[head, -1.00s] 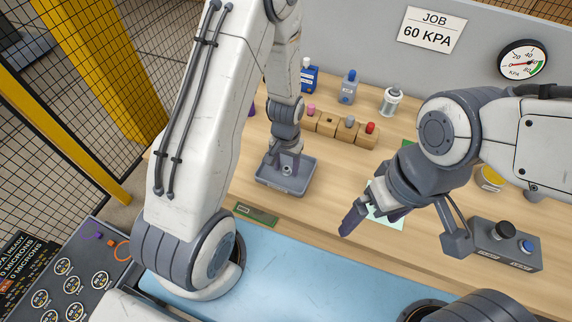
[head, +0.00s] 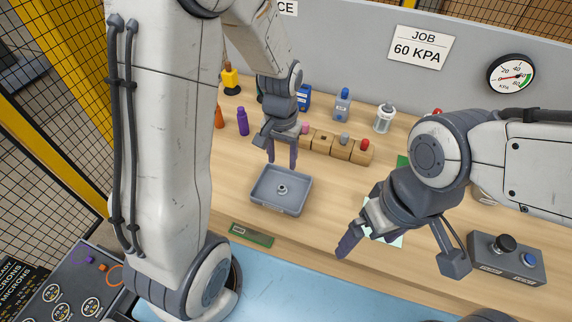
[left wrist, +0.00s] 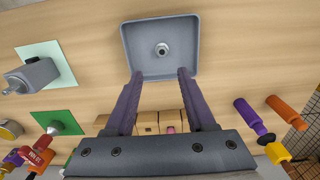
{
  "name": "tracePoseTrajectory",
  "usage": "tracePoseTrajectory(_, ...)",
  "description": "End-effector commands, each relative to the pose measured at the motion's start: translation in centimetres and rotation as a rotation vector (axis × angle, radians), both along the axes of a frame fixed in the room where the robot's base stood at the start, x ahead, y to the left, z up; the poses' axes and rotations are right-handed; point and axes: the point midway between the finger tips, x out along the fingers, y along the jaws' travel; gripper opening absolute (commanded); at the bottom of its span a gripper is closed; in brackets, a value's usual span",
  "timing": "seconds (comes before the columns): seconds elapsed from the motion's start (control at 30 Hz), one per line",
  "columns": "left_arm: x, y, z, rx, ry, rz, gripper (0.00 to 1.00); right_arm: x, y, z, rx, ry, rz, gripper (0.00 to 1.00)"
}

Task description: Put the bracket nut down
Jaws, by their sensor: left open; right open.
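The bracket nut (head: 282,188) is a small grey ring-like part lying inside the grey tray (head: 262,201) on the wooden table. In the left wrist view the nut (left wrist: 162,49) lies near the middle of the tray (left wrist: 190,72). My left gripper (head: 282,163) is open and empty, above and behind the tray, its fingers pointing down. In the left wrist view its two purple fingers (left wrist: 158,74) are spread apart with nothing between them. My right gripper (head: 350,238) is open and empty over the table, to the right of the tray.
A wooden block rack (head: 337,146) with coloured pegs stands behind the tray. Bottles, a purple one (head: 242,121) among them, stand at the back. A green label plate (head: 251,236) lies at the front edge. A button box (head: 506,262) is at the right.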

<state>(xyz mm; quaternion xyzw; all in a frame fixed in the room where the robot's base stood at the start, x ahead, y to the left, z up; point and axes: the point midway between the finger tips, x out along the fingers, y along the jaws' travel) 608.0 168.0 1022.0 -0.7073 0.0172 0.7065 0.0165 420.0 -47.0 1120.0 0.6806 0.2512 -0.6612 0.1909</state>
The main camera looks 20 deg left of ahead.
Motion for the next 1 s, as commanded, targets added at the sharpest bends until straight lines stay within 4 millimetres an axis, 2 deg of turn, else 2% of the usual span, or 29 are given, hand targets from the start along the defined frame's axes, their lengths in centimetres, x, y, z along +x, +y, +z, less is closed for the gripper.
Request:
tracePoseTrajectory(0.07,-1.0,-1.9,1.6,-0.005,-0.01,-0.052,0.55,0.0,0.0,0.0,0.0,0.0,0.0,1.0)
tracePoseTrajectory(0.17,-3.9,-5.6,4.2,-0.019,-0.022,-0.166,0.55,0.0,0.0,0.0,0.0,0.0,0.0,1.0)
tracePoseTrajectory(0.2,-5.6,-7.1,5.2,-0.026,-0.026,-0.221,0.55,0.0,0.0,0.0,0.0,0.0,0.0,1.0)
tracePoseTrajectory(0.3,-10.2,-10.0,7.4,-0.046,-0.031,-0.355,0.55,0.0,0.0,0.0,0.0,0.0,0.0,1.0)
tracePoseTrajectory(0.4,-14.3,-11.5,8.8,-0.065,-0.03,-0.469,0.55,0.0,0.0,0.0,0.0,0.0,0.0,1.0)
tracePoseTrajectory(0.5,-17.2,-12.0,9.5,-0.079,-0.029,-0.546,0.55,0.0,0.0,0.0,0.0,0.0,0.0,1.0)
tracePoseTrajectory(0.63,-18.7,-12.0,9.8,-0.086,-0.026,-0.59,0.55,0.0,0.0,0.0,0.0,0.0,0.0,1.0)
tracePoseTrajectory(1.0,-18.8,-12.0,9.8,-0.087,-0.024,-0.589,0.55,0.0,0.0,0.0,0.0,0.0,0.0,1.0)
